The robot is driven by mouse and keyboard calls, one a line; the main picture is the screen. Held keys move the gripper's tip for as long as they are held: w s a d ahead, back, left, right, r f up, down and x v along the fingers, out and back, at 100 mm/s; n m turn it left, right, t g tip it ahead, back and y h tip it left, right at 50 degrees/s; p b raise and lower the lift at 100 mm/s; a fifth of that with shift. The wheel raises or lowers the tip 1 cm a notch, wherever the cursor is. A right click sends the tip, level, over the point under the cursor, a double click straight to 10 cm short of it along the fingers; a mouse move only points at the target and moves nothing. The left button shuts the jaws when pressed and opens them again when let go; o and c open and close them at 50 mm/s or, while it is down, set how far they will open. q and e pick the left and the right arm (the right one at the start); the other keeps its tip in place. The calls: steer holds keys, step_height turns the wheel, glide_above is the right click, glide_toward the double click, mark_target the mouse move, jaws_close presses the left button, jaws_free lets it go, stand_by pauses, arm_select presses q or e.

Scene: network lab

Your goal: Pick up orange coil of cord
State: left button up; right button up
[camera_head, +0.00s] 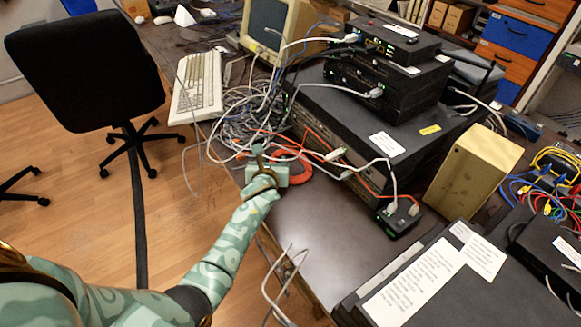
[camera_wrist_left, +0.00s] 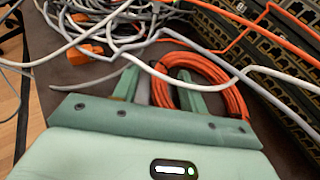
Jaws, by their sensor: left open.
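The orange coil of cord (camera_head: 302,168) lies on the dark desk near its front edge, partly hidden by my left gripper (camera_head: 258,158). In the left wrist view the coil (camera_wrist_left: 240,100) is a ring of several turns, with a white cable crossing over it. My left gripper (camera_wrist_left: 158,76) is open there. Its right finger shows over the ring's opening and its left finger lies left of the ring, so the coil's left side appears between them. I cannot tell whether either finger touches the cord. My right gripper is not in view.
Stacked black network units (camera_head: 340,115) stand behind. A tan box (camera_head: 472,170) is to the right. Bare desk (camera_head: 310,225) shows in front of the coil.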

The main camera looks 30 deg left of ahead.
arm_select(q)
jaws_close()
